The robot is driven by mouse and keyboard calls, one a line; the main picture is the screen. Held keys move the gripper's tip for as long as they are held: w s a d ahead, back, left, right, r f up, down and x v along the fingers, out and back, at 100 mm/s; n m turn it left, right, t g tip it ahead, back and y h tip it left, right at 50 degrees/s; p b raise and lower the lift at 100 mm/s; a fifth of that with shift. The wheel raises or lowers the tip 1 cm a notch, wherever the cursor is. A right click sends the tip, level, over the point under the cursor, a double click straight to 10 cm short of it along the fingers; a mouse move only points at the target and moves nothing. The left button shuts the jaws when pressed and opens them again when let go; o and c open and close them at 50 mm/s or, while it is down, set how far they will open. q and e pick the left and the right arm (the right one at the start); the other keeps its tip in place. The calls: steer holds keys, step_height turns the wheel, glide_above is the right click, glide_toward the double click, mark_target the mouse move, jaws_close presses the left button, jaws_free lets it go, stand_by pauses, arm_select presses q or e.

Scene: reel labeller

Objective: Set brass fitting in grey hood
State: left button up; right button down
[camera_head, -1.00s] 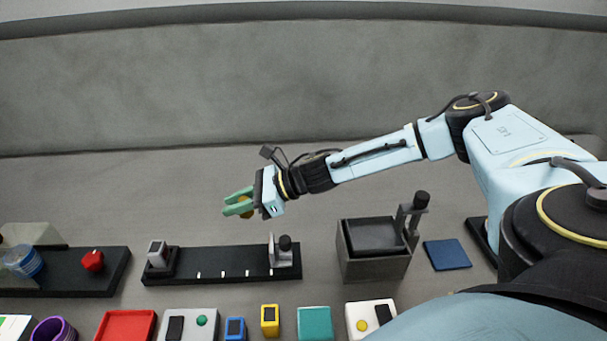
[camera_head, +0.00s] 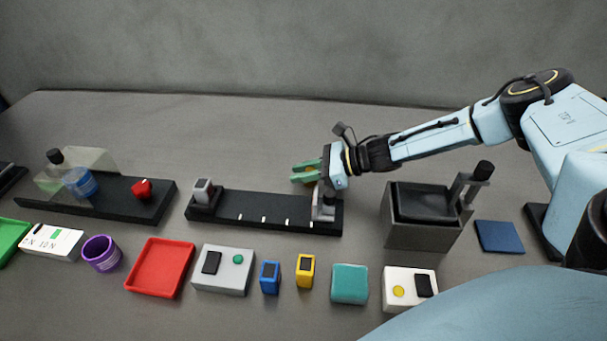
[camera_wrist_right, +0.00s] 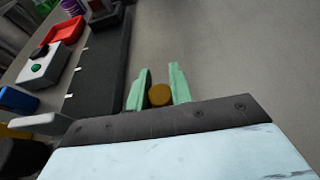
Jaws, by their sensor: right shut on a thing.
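The brass fitting (camera_wrist_right: 159,95) is a small round brass-coloured piece between the green fingers of my right gripper (camera_wrist_right: 160,78) in the right wrist view. In the head view my right gripper (camera_head: 297,172) is shut on it, just behind the right end of the black track, and the fitting is mostly hidden by the fingers. A dark grey open-topped box (camera_head: 420,236) with a black-knobbed post stands to the gripper's right. A translucent grey cover (camera_head: 97,160) stands over a blue reel at the left. I cannot tell which is the grey hood. My left gripper is not in view.
The black track (camera_head: 255,208) carries a small grey block (camera_head: 203,190) and an end clamp (camera_head: 322,205). Along the front lie a red tray (camera_head: 160,268), a purple cup (camera_head: 101,253), switch boxes and coloured blocks. A blue pad (camera_head: 499,236) lies right. The back is clear.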

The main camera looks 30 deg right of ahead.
steer(key=shift+f, duration=0.1)
steer(key=c, duration=1.7)
jaws_free()
steer(key=shift+f, duration=0.1)
steer(key=o, duration=0.4)
steer(key=shift+o, duration=0.2)
